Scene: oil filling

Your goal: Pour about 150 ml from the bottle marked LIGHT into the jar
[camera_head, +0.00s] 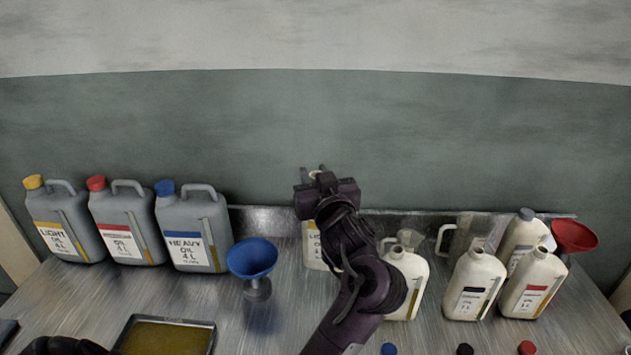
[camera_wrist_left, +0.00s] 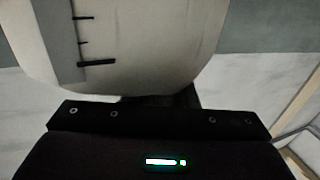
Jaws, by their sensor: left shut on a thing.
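My left gripper (camera_head: 313,173) is shut on a cream bottle (camera_head: 311,245) with a yellow band and a partly covered label that seems to read LIGHT. The bottle is largely hidden behind my gripper and wrist; it looks upright, and I cannot tell whether it touches the bench. The left wrist view shows the bottle's pale side (camera_wrist_left: 150,45) close up, with a level strip and dark marks. A clear vessel with a handle (camera_head: 467,236), perhaps the jar, stands at the back right, partly behind another cream bottle. Its contents cannot be made out. My right gripper is not in view.
Grey oil cans (camera_head: 130,225) stand at the left, beside a blue funnel (camera_head: 252,260). Cream bottles stand right of my arm, one close by (camera_head: 407,285), others near a red funnel (camera_head: 574,236). A tray (camera_head: 211,338) and loose caps (camera_head: 527,347) lie in front.

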